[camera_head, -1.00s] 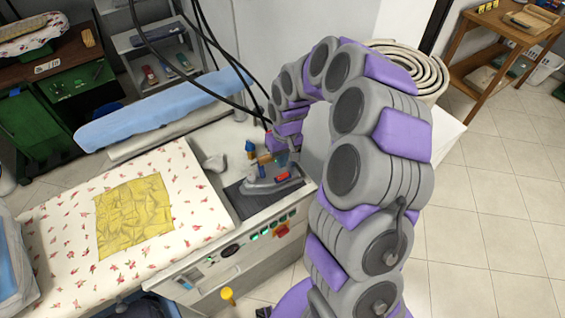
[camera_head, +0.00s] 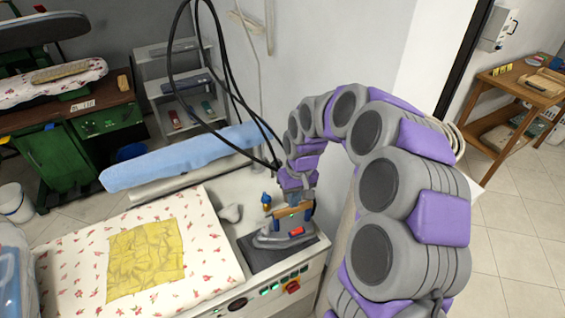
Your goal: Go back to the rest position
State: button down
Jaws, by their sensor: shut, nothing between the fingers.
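My grey and purple arm arches over the right side of the ironing station. My gripper (camera_head: 292,213) points down at the end of the arm, just above or at the iron's handle; whether it touches the handle I cannot tell. It is shut with nothing held. The iron (camera_head: 284,234) stands on a dark rest pad (camera_head: 262,256) at the right end of the station. The fingertips are small and partly lost against the iron.
A yellow cloth (camera_head: 146,258) lies on the flowered ironing board (camera_head: 205,245). A blue padded sleeve board (camera_head: 185,160) is behind it. Black cables (camera_head: 233,95) hang close to my arm. A wooden table (camera_head: 520,85) stands at the back right; the tiled floor before it is clear.

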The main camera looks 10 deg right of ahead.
jog(key=s+a+r, duration=0.1)
jog(key=s+r, duration=0.4)
jog(key=s, duration=0.3)
jog(key=s+a+r, duration=0.1)
jog(key=s+r, duration=0.3)
jog(key=s, duration=0.4)
jog(key=s+d+r+m+g+h, duration=0.1)
jog(key=s+d+m, duration=0.1)
jog(key=s, duration=1.6)
jog(key=shift+g, duration=0.3)
jog(key=shift+d+r, duration=0.1)
